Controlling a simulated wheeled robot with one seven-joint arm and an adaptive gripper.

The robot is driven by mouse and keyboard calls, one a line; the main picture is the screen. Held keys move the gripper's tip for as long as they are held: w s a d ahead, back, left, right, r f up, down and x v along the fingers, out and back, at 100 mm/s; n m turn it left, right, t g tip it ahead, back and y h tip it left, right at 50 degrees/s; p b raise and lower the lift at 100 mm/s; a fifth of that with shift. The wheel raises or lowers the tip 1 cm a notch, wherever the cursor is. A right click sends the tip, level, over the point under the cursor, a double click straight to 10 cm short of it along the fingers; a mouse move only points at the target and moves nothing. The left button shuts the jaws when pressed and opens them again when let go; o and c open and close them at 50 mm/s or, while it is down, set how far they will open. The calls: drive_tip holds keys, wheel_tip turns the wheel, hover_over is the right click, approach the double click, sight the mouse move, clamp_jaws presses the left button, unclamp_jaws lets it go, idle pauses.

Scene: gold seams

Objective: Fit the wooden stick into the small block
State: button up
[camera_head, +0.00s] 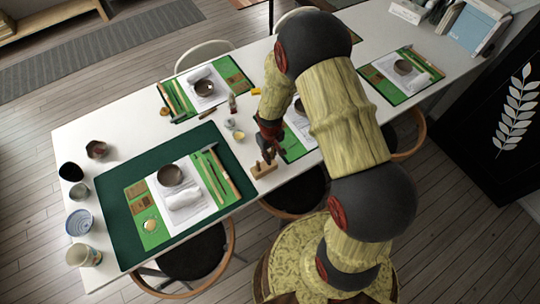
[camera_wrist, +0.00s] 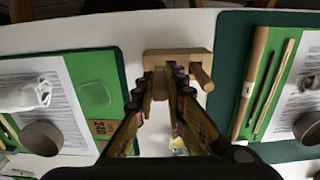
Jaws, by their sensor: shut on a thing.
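The small wooden block (camera_wrist: 178,56) lies on the white table just beyond my fingertips in the wrist view. In the head view the block (camera_head: 262,170) is near the table's front edge, right of the green mat. A short wooden peg (camera_wrist: 203,78) shows at the block's right end. My gripper (camera_wrist: 163,76) is shut on the wooden stick (camera_wrist: 160,86), a slim tan piece between the fingers. In the head view my gripper (camera_head: 270,148) is just above the block. The fingers hide most of the stick, and I cannot tell whether its end touches or enters the block.
A dark green mat (camera_head: 122,232) with a place setting lies left of the block. Another green setting (camera_wrist: 92,75) is on the other side. A small yellowish cup (camera_head: 239,135) and small bottle (camera_head: 232,103) stand behind. Bowls and cups line the table's left end.

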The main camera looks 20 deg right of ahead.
drive_tip(key=o, duration=0.9)
drive_tip(key=shift+c, duration=0.2)
drive_tip(key=shift+r, duration=0.15)
drive_tip(key=shift+r+p, duration=1.7)
drive_tip(key=shift+r, duration=0.7)
wheel_tip(320, 180, up, 12)
